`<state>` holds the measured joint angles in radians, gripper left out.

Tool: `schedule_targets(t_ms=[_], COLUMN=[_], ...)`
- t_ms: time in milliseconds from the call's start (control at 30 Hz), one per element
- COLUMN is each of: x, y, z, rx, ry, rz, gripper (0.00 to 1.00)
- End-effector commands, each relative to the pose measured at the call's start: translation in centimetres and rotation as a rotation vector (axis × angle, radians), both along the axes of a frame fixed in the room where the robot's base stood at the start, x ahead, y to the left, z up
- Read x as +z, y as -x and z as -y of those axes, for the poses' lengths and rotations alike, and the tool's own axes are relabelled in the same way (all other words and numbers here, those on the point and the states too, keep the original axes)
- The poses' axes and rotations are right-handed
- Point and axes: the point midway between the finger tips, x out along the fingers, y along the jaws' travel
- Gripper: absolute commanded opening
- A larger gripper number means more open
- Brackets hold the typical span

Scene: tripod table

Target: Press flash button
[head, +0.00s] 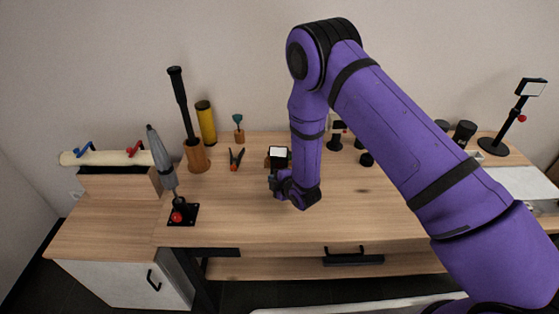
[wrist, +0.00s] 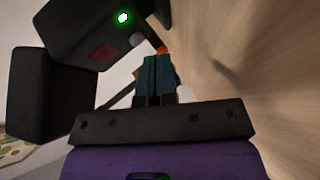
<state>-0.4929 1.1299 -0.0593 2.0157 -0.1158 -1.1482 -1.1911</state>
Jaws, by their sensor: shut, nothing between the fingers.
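A black flash unit with a white panel (head: 278,151) stands on the table just behind my gripper (head: 273,183) in the head view. In the wrist view a black device body (wrist: 85,35), which looks like this unit, fills the upper left. It carries a glowing green light (wrist: 122,17), a dark red patch (wrist: 103,51) and a small grey round knob (wrist: 137,40). I cannot tell which is the flash button. My gripper (wrist: 156,60) is shut and empty, its dark blue fingertips close to the knob. Contact cannot be made out.
A grey tripod-like stand (head: 163,165) with a red knob is at the front left. The tabletop (head: 365,215) in front is clear.

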Motion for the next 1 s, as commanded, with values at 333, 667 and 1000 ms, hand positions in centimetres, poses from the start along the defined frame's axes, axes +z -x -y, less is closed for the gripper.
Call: schedule_targets(t_ms=[333, 667, 1000], x=[0.0, 0.0, 0.0], y=[2.7, 5.4, 5.9], z=[-0.4, -0.8, -0.8], rx=[0.002, 0.001, 0.001], ry=[0.001, 0.001, -0.001], rz=[-0.001, -0.002, 0.000], gripper=[0.00, 0.00, 0.00])
